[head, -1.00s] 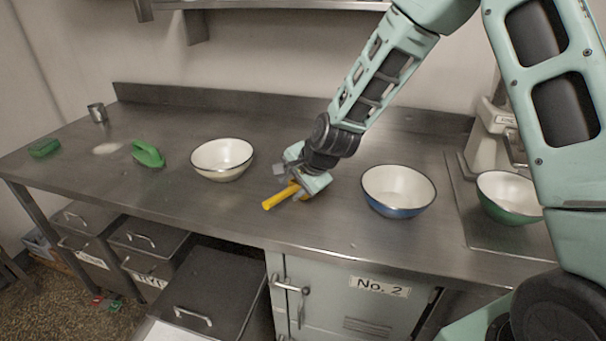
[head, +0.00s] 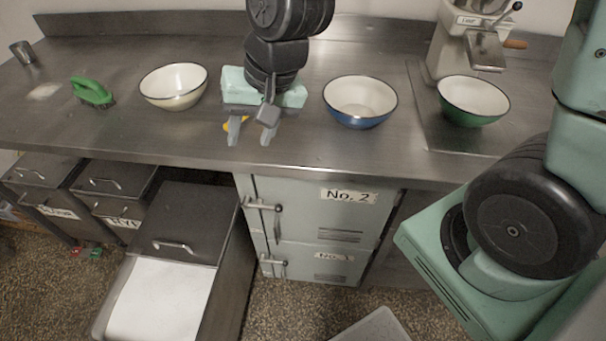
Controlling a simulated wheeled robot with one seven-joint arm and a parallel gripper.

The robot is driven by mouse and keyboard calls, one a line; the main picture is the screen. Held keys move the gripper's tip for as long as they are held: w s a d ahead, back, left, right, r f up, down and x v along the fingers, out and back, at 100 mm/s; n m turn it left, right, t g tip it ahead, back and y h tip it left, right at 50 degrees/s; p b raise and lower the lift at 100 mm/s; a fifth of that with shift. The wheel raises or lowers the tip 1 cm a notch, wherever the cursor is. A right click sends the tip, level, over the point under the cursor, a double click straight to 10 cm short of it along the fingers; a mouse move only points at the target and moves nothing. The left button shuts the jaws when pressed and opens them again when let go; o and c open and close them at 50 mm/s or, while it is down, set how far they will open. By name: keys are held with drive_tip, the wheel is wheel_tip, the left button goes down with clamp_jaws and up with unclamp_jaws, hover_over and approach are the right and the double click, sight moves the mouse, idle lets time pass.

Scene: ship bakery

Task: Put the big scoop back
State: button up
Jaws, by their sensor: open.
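My gripper (head: 252,129) is open, its two grey fingers pointing toward the front edge of the steel worktop (head: 300,148). No other scoop can be made out.
A cream bowl (head: 173,101) stands left of my gripper, a blue bowl (head: 360,119) and a green bowl (head: 472,115) right. A green brush (head: 92,93) and metal cup (head: 22,54) are far left. Below, a dark-lidded bin (head: 190,215) shows white contents (head: 160,298).

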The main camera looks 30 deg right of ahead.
drive_tip(key=s+d+r+n+g+h, duration=0.1)
drive_tip(key=s+n+g+h, duration=0.1)
drive_tip(key=s+n, duration=0.8)
drive_tip(key=s, duration=0.5)
drive_tip(key=shift+s+d+r+h, duration=0.2)
drive_tip(key=shift+s+r+h, duration=0.05)
drive_tip(key=shift+s+h, duration=0.05)
drive_tip(key=shift+o, duration=0.3)
drive_tip(key=shift+w, duration=0.1)
